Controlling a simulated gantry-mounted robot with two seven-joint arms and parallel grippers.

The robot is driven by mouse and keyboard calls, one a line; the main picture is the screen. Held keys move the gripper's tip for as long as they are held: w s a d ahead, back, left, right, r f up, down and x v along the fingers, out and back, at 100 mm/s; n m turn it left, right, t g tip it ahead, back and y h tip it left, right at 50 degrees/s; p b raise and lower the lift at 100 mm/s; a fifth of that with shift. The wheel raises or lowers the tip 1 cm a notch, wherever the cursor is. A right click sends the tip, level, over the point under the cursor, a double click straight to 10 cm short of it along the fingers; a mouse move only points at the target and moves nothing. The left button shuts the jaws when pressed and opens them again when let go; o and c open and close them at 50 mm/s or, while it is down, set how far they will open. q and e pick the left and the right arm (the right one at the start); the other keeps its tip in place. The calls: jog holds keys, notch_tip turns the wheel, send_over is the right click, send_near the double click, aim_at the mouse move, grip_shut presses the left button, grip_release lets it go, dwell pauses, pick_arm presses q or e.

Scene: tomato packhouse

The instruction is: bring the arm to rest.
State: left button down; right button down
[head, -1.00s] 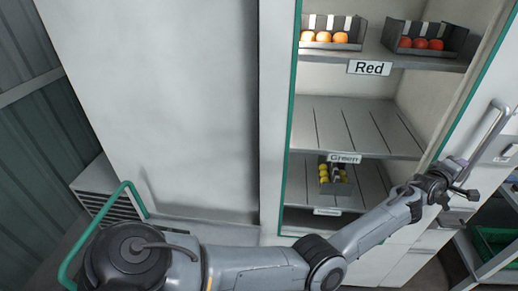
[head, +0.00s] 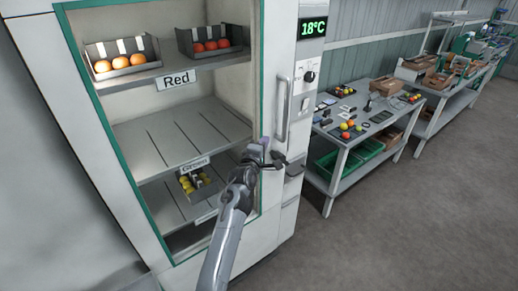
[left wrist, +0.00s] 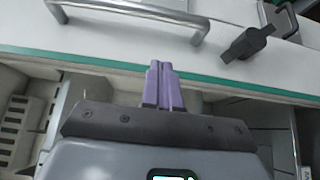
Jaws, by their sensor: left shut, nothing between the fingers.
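My left gripper (head: 265,145) is in front of the right edge of the open-fronted cabinet (head: 292,220), just below and left of its vertical handle (head: 284,110). In the left wrist view its two purple fingers (left wrist: 163,86) are closed together with nothing between them. They point toward the cabinet's green edge strip (left wrist: 220,85), and the handle (left wrist: 130,8) lies beyond, apart from the fingertips. My left arm reaches up from the bottom of the head view. My right gripper is not in view.
Cabinet shelves hold trays of orange fruit (head: 120,66), red fruit (head: 212,45) and yellow fruit (head: 195,186). A "Red" label (head: 178,80) is on the upper shelf. A worktable (head: 342,142) with produce and green crates (head: 345,163) stands right. The floor (head: 400,230) in front is clear.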

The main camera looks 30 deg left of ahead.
pick_arm(q)
jog(key=s+f+m+g, duration=0.1)
jog(key=s+f, duration=0.5)
jog(key=f, duration=0.3)
jog(key=s+f+m+g, duration=0.1)
jog(key=s+f+g, duration=0.1)
jog(key=s+f, duration=0.5)
jog(key=s+d+f+m+g+h, duration=0.1)
jog(key=s+d+f+m+g, duration=0.15)
jog(key=s+f, duration=0.45)
jog(key=s+d+f+m+g+h, duration=0.1)
jog(key=s+d+f+m, duration=0.3)
jog(key=s, duration=0.6)
jog(key=s+d+r+m+g+h, duration=0.1)
jog(key=s+d+m+g, duration=0.25)
jog(key=s, duration=0.35)
jog(key=s+d+r+m+g, duration=0.2)
jog(key=s+m, duration=0.3)
jog(key=s, duration=0.2)
jog(key=s+d+r+m+g+h, duration=0.1)
jog(key=s+d+m+g, duration=0.15)
jog(key=s+m, duration=0.4)
notch_tip(320, 180, up, 21)
jog(key=s+n+p, duration=0.1)
jog(key=p, duration=2)
notch_tip(320, 180, down, 26)
jog(key=b, duration=2.6)
jog(key=shift+d+r, duration=0.2)
jog(key=shift+r, duration=0.05)
